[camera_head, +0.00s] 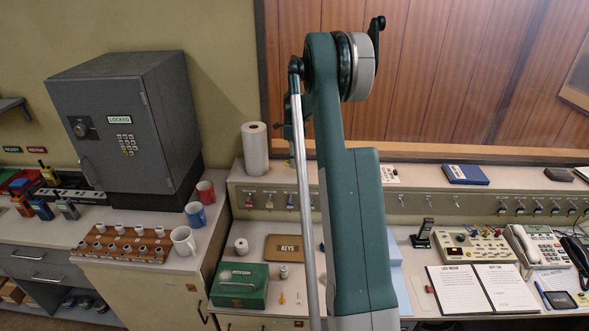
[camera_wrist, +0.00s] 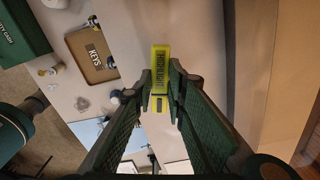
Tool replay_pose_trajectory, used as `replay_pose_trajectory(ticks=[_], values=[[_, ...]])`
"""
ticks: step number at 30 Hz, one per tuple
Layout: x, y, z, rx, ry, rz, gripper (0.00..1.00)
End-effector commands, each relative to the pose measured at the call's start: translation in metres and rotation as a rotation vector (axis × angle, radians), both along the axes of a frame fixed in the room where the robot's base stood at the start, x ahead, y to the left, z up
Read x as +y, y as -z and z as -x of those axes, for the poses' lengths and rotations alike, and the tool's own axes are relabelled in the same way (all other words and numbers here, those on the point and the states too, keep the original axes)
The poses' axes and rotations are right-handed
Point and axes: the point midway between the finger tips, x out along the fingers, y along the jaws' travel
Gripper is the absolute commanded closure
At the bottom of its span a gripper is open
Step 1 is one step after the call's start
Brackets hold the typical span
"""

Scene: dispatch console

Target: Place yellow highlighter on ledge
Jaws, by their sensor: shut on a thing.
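The yellow highlighter (camera_wrist: 160,60) is between the fingertips of my gripper (camera_wrist: 161,92) in the wrist view. My gripper is shut on it, and its dark label faces the camera. The highlighter appears raised above the desk. The ledge (camera_head: 422,179) is the raised pale shelf along the back of the console in the head view, below the wood panelling.
Below are a green cash box (camera_head: 240,285) and a brown KEYS tray (camera_head: 284,248), which also shows in the wrist view (camera_wrist: 92,54). Hooks with keys line the ledge's front.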

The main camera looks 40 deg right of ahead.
Motion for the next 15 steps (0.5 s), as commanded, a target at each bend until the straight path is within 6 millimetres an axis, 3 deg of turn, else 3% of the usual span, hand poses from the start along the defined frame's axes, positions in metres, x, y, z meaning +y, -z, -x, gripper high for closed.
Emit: replay_pose_trajectory(ticks=[15], values=[[0.000, 0.037, 0.000, 0.000, 0.000, 0.000, 0.91]])
